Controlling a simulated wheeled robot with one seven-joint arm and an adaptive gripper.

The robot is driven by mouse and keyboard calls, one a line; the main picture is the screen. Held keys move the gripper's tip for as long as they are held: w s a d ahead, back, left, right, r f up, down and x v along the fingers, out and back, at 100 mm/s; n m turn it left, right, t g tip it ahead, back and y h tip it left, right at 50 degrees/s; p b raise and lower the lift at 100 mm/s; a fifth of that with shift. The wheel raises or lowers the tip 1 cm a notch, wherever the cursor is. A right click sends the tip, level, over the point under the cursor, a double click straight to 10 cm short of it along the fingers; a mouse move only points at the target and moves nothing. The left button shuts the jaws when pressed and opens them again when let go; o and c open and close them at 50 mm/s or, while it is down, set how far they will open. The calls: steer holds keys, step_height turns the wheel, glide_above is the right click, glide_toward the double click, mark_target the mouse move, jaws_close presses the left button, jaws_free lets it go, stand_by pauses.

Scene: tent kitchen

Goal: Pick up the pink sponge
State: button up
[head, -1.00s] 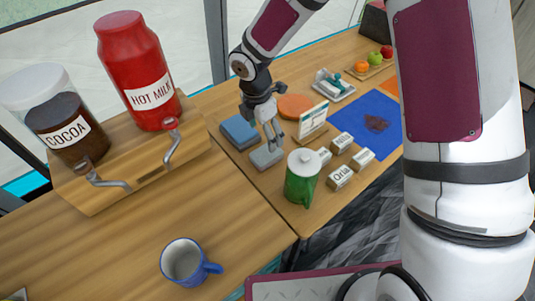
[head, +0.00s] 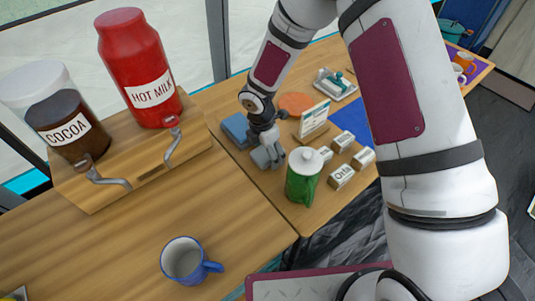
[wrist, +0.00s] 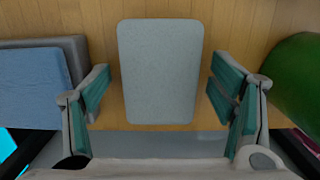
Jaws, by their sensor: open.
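No clearly pink sponge shows in either view. A grey, rounded rectangular block (wrist: 160,60), perhaps a sponge, lies flat on the wooden table between my fingers in the wrist view. In the head view my fingers largely cover it. My gripper (head: 266,156) is open and empty, low over the block. In the wrist view my gripper (wrist: 160,88) has one finger on each side, with a gap between each finger and the block. I cannot tell the exact height above the table.
Blue and grey stacked pads (head: 236,130) lie left of my gripper; they also show in the wrist view (wrist: 30,85). A green lidded pot (head: 303,180) stands close on the right.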

steer(key=c, duration=0.8)
step_height(320, 180, up, 10)
steer(key=shift+r, duration=0.1)
stand_by(0.3)
